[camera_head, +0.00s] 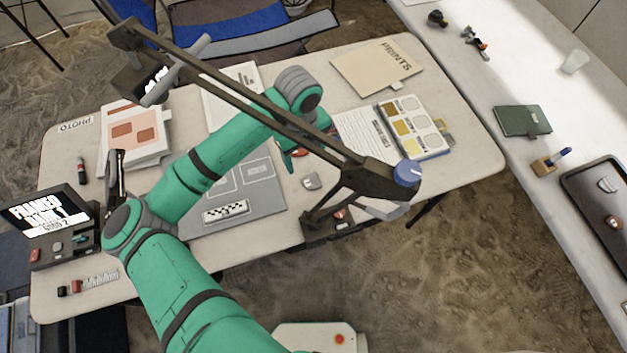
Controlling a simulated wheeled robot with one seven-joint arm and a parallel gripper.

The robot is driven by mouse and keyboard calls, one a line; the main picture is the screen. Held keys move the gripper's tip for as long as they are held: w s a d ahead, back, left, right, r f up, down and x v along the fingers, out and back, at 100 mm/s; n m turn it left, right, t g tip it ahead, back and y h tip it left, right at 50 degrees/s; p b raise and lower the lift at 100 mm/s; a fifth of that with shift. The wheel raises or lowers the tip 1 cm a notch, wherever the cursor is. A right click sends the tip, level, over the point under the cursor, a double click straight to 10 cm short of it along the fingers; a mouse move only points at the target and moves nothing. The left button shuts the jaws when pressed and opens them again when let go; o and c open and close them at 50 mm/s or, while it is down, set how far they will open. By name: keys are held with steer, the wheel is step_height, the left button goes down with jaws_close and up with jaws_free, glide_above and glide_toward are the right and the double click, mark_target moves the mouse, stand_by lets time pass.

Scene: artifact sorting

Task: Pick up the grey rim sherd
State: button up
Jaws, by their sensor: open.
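A small grey piece (311,181), which looks like the grey rim sherd, lies on the pale table right of the grey mat. Its rim detail is too small to make out. My gripper (290,158) is at the end of my green arm, pointing down over the table just up and left of the grey piece. It is open and largely hidden by the arm and a dark lamp boom. A reddish piece (301,152) lies close by it. Nothing shows held.
The dark lamp boom (250,92) crosses the view above the table. A grey mat (262,203) carries a checkered scale card (226,211). A colour chart case (412,127) and a folder (376,67) lie at right and back. A side table holds a dark tray (577,190).

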mark_target(309, 176)
steer(key=f, duration=1)
steer(key=shift+d, duration=0.35)
steer(key=shift+c, duration=0.6)
steer(key=c, duration=1)
